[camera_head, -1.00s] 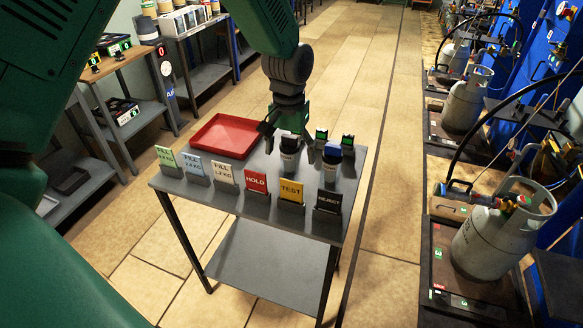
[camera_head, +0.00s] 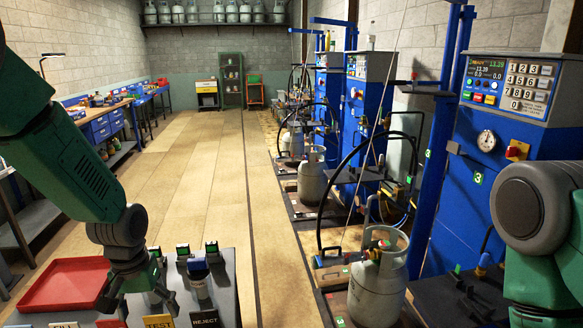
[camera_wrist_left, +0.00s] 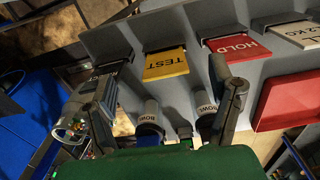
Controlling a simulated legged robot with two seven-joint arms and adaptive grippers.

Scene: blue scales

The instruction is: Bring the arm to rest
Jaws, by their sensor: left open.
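My left arm comes in from the left in the head view, and its gripper (camera_head: 137,297) hangs over the small grey table (camera_head: 228,268). Its fingers are spread and nothing is between the tips. In the left wrist view the open gripper (camera_wrist_left: 163,88) points towards the yellow TEST card (camera_wrist_left: 165,64) and the red HOLD card (camera_wrist_left: 232,48). My right arm (camera_head: 540,215) shows at the right edge of the head view. Dark finger-like parts beside it may be its gripper (camera_head: 474,300), but their opening is unclear.
A red tray (camera_head: 62,284) lies on the table left of my left gripper. A blue-topped container (camera_head: 198,268) and small green-lit devices (camera_head: 212,249) stand right of it. A gas cylinder (camera_head: 378,285) stands before blue filling stations (camera_head: 362,125). The tiled aisle (camera_head: 205,185) is clear.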

